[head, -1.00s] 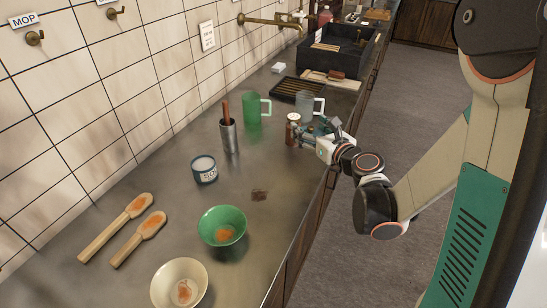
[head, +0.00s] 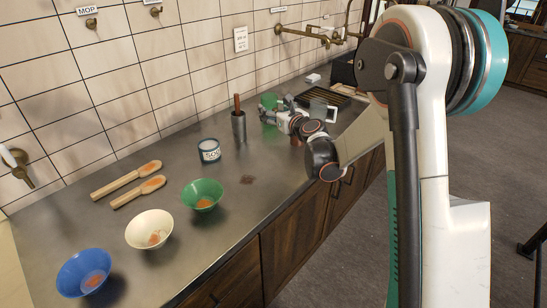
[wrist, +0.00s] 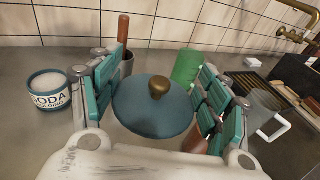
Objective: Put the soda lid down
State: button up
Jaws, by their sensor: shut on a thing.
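The soda lid (wrist: 155,108) is a round dark blue-teal disc with a brass knob on top. In the wrist view it lies knob up between the two finger sets of my gripper (wrist: 160,98), which is shut on it. In the head view my gripper (head: 283,118) is over the counter, in front of the green mug; the lid cannot be made out there. The soda jar (head: 209,150) stands uncovered on the counter, left of my gripper. In the wrist view the jar (wrist: 50,92) shows its SODA label and white powder inside.
A metal holder with a wooden handle (head: 239,125) stands between jar and gripper. The green mug (wrist: 187,66), a clear mug (wrist: 262,112) and a brown jar (wrist: 196,138) are close by. Bowls and wooden spoons lie left. Counter (head: 225,172) around the soda jar is mostly clear.

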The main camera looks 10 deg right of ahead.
aim_at(275, 158)
notch_tip(275, 158, down, 17)
jog(key=b, duration=0.5)
jog(key=shift+r+b, duration=0.1)
jog(key=shift+b, duration=0.3)
jog(key=shift+f, duration=0.5)
jog(key=shift+f, duration=0.1)
jog(key=o, duration=0.9)
jog(key=shift+s, duration=0.1)
